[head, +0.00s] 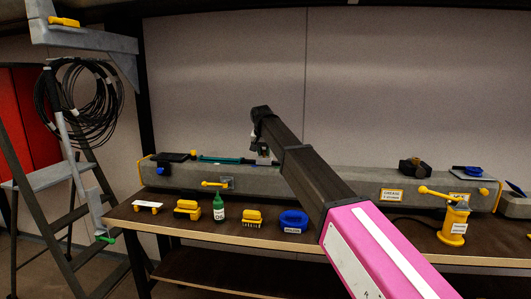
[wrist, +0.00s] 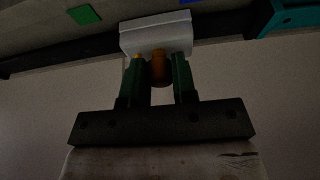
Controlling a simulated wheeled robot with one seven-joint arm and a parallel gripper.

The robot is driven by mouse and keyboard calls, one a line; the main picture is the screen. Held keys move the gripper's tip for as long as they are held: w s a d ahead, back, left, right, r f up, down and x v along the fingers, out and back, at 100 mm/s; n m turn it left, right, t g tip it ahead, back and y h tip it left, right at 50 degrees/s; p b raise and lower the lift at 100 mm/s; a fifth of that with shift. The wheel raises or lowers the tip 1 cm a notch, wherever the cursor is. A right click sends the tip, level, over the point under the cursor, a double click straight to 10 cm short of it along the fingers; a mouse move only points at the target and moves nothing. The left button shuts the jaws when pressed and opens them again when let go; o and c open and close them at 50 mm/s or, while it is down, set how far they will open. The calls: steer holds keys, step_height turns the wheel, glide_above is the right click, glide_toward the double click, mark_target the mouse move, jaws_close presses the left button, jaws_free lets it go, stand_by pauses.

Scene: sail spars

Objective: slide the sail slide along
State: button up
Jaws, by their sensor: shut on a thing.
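The sail slide (wrist: 157,36) is a pale grey block at the top middle of the wrist view, with a brown-orange peg below it. My gripper (wrist: 158,76) has its two green fingers on either side of that peg, closed on it. The slide sits at a dark groove in the grey spar (wrist: 35,40). In the head view the spar (head: 340,181) lies along the back of the bench. My gripper (head: 263,156) is at its top, left of the middle. My arm hides part of the spar, and the slide is hard to make out there.
A teal piece (wrist: 292,17) is at the right in the wrist view; a green patch (wrist: 85,14) is at the left. Brushes, a green bottle (head: 219,207) and a blue item (head: 293,221) stand along the bench front. A yellow-handled lever (head: 452,222) is at right.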

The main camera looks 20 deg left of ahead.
steer(key=shift+a+r, duration=0.1)
steer(key=shift+a, duration=0.05)
steer(key=shift+s+a, duration=0.2)
steer(key=shift+a, duration=0.6)
steer(key=shift+s+a, duration=0.2)
steer(key=shift+a, duration=0.6)
steer(key=o, duration=0.9)
steer(key=shift+o, duration=0.2)
steer(key=v, duration=1)
steer(key=shift+s+d+r, duration=0.15)
steer(key=shift+s+r, duration=0.05)
steer(key=shift+r, duration=0.15)
steer(key=shift+s, duration=0.1)
